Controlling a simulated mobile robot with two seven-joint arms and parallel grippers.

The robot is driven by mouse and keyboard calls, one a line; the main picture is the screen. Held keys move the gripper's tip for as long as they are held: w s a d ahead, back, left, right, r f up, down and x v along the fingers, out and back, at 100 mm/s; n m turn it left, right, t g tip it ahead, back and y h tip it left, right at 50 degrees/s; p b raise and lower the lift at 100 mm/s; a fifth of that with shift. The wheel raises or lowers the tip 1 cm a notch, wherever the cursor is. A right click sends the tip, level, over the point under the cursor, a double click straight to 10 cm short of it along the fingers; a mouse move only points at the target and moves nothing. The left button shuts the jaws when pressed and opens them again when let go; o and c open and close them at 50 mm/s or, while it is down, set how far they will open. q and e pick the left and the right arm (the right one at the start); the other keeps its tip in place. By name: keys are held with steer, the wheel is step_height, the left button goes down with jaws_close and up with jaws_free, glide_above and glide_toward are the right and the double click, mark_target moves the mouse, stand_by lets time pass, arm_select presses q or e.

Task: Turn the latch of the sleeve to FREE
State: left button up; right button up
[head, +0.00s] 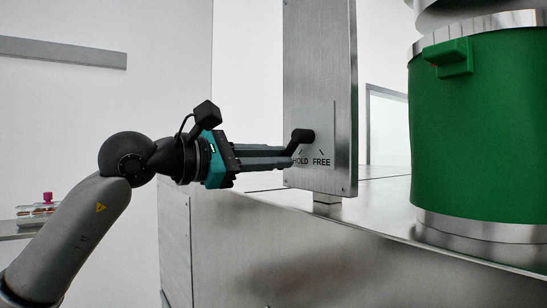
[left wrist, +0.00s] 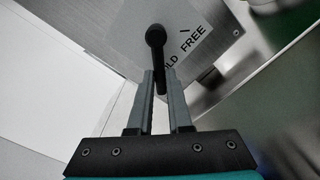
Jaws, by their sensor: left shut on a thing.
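The latch (head: 303,136) is a black lever on a grey metal panel (head: 318,60). The words HOLD and FREE are printed below its pivot, each with a short tick. In the head view the lever slants down and left from the pivot, towards HOLD. In the left wrist view the latch (left wrist: 156,42) has a round knob end, and its bar runs down between my fingers. My left gripper (head: 292,157) comes in level from the left and is shut on the lever; it also shows in the left wrist view (left wrist: 161,82). The fingers partly cover HOLD.
A big green sleeve (head: 470,130) with metal rims and a green lug stands to the right of the panel. A metal housing (head: 260,240) lies below. A shelf (head: 20,232) at far left holds a small clear container with a pink top.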

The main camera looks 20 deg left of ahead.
arm_select(q)
jaws_close()
stand_by(1.0)
